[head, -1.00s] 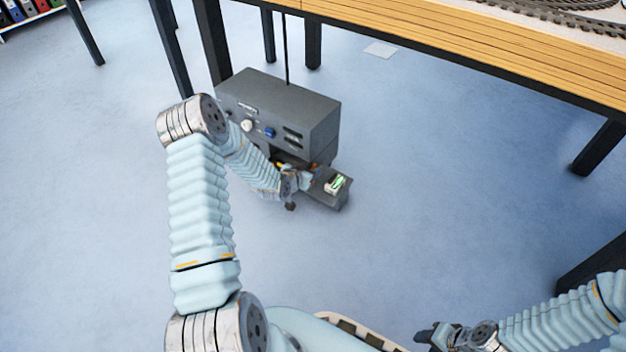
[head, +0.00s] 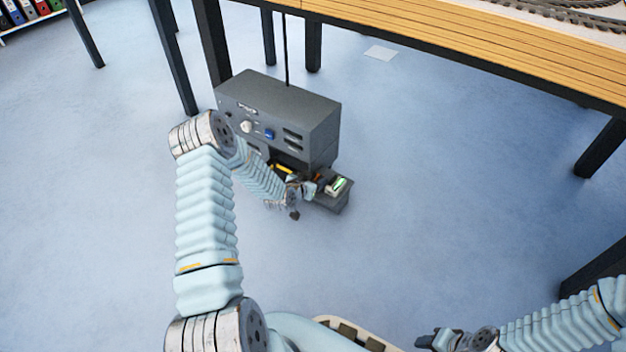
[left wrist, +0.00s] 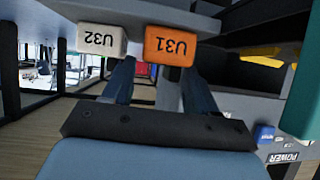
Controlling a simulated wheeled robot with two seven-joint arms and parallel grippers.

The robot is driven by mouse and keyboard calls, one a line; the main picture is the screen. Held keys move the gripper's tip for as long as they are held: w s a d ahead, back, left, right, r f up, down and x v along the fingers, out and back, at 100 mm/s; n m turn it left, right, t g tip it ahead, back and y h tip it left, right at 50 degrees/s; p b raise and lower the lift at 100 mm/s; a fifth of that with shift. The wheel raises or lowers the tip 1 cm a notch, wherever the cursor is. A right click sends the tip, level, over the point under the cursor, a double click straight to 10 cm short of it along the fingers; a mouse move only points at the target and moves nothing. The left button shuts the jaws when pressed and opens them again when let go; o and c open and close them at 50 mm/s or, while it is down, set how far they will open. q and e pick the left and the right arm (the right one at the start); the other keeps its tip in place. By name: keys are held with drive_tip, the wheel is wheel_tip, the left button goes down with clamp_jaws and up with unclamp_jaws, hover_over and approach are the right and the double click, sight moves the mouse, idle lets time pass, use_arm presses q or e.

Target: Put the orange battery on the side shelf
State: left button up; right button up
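The orange battery, marked U31 (left wrist: 170,46), stands on the side shelf (left wrist: 215,22) beside a white battery marked U32 (left wrist: 102,39). The left wrist view is upside down. In the head view a small patch of the orange battery (head: 318,177) shows beside the white one with a green top (head: 337,184). My left gripper (head: 306,190) is just in front of the shelf. Its two fingers (left wrist: 160,85) are apart and point at the orange battery; their tips are partly hidden. My right gripper (head: 425,338) is low at the right, far from the shelf, its fingers unclear.
The grey charger cabinet (head: 280,105) with knobs stands behind the shelf. A yellow item (head: 283,169) shows in its dark opening. A wooden table (head: 450,45) with black legs stands above and behind. The floor in front is clear.

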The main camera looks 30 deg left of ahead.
use_arm(q)
drive_tip(key=shift+s+r+p, duration=0.1)
drive_tip(key=shift+r+p, duration=0.2)
drive_tip(key=p+v, duration=0.2)
drive_tip(key=v, duration=0.9)
drive_tip(key=s+d+f+g+h, duration=0.1)
drive_tip(key=s+d+f+g, duration=0.1)
drive_tip(key=s+d, duration=0.4)
drive_tip(key=s+d+f+n+g+h, duration=0.1)
drive_tip(key=s+d+g, duration=0.4)
drive_tip(key=d, duration=0.6)
drive_tip(key=s+d+f+n+g+h, duration=0.1)
drive_tip(key=s+d+f+g, duration=0.3)
drive_tip(key=s+d, duration=0.4)
drive_tip(key=shift+s+d+h, duration=0.2)
drive_tip(key=shift+s+h, duration=0.4)
drive_tip(key=shift+s, duration=0.15)
drive_tip(key=shift+a, duration=0.1)
